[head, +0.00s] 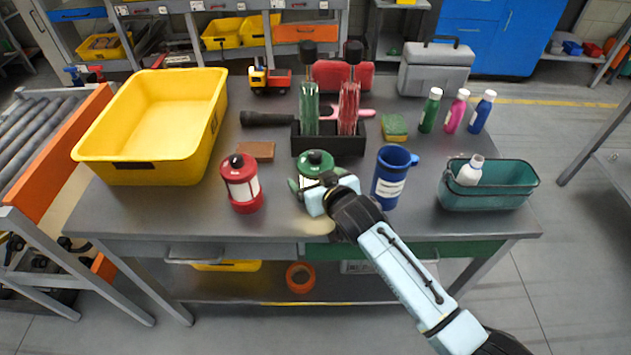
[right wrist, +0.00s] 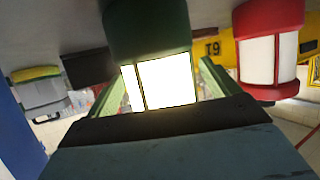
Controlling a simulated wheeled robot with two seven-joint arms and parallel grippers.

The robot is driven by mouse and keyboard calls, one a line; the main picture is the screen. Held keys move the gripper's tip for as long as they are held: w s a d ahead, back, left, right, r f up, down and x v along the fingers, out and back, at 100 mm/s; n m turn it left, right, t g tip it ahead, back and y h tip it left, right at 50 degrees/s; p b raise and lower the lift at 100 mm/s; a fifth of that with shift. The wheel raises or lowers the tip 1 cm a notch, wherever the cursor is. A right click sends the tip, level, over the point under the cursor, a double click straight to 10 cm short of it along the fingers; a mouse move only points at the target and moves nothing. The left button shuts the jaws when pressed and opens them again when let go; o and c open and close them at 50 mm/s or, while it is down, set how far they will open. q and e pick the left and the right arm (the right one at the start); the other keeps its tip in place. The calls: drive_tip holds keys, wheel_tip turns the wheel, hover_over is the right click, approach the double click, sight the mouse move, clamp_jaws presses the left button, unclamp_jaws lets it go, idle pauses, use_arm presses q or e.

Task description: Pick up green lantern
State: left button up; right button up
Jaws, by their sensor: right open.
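The green lantern (head: 315,163) stands upright on the grey table, with a green cap and pale panels. In the right wrist view the green lantern (right wrist: 165,80) fills the middle, its panel bright white. My right gripper (head: 318,187) is at the lantern's near side. In the wrist view its two green fingers (right wrist: 160,88) are open, one on each side of the lantern; I cannot tell whether either touches it. The gripper hides the lantern's lower front in the head view. My left gripper is not in view.
A red lantern (head: 241,182) stands left of the green one, a blue mug (head: 390,177) close on the right. A black holder (head: 328,145) with brushes stands behind. A yellow bin (head: 140,172) is at the left, a teal basket (head: 505,195) at the right.

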sight(316, 154)
drive_tip(key=c, duration=1.3)
drive_tip(key=shift+r+p, duration=0.8)
drive_tip(key=shift+r, duration=4.3)
drive_tip(key=shift+p, duration=0.45)
drive_tip(key=shift+f, duration=0.15)
drive_tip(key=shift+f+b, duration=2.3)
drive_tip(key=shift+f, duration=2.2)
drive_tip(key=shift+f, duration=0.4)
